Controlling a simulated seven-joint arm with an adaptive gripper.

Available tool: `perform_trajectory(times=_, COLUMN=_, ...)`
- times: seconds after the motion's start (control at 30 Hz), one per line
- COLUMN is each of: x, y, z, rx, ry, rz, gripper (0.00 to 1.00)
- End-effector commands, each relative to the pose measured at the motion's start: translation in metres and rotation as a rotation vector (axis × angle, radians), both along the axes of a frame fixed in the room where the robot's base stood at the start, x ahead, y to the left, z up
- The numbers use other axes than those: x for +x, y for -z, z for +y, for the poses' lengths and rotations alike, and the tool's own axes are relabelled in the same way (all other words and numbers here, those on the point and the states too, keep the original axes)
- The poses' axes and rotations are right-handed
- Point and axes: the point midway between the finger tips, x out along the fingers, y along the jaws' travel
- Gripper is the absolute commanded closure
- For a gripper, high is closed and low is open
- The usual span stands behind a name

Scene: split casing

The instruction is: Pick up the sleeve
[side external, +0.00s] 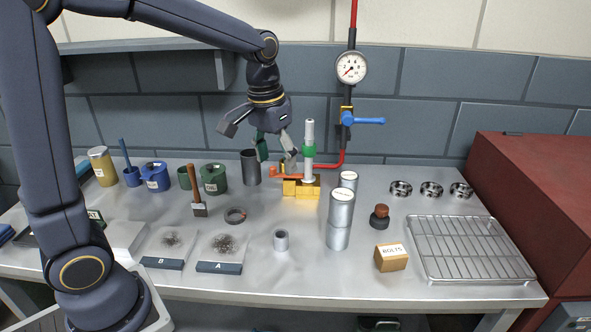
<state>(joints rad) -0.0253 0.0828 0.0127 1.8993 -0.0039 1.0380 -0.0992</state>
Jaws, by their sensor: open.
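A short grey hollow cylinder (281,242), which looks like the sleeve, stands upright on the bench near the front middle. Nothing touches it. My gripper (275,150) is open, in the air towards the back of the bench, well above and behind the short cylinder. Its fingers point down, close to the left of a silver vertical post (309,143) with a green collar on an orange-yellow block (301,187). I cannot tell whether anything small sits between the fingers.
Two tall silver cylinders (339,220) stand right of the sleeve, with a BOLTS box (391,257) and wire rack (470,248) beyond. Trays A (220,267) and B (164,263) and a dark ring (235,216) lie left. A dark open cylinder (250,168) stands behind.

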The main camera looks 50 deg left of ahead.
Motion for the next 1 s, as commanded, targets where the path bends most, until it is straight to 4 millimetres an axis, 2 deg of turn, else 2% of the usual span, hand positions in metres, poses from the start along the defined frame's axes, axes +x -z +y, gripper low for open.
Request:
perform_trajectory(times=0.03, x=0.007, y=0.015, z=0.001, rx=-0.001, ry=-0.004, rz=0.039, gripper=0.31)
perform_trajectory(times=0.1, x=0.012, y=0.03, z=0.003, rx=-0.001, ry=-0.006, rz=0.076, gripper=0.31)
perform_trajectory(times=0.37, x=0.009, y=0.072, z=0.004, rx=-0.003, ry=-0.009, rz=0.128, gripper=0.31)
perform_trajectory(times=0.6, x=0.009, y=0.129, z=0.004, rx=-0.003, ry=-0.008, rz=0.129, gripper=0.31)
perform_trajectory(times=0.7, x=0.009, y=0.148, z=0.004, rx=-0.004, ry=-0.008, rz=0.127, gripper=0.31)
perform_trajectory(times=1.0, x=0.009, y=0.175, z=0.003, rx=-0.003, ry=-0.008, rz=0.125, gripper=0.31)
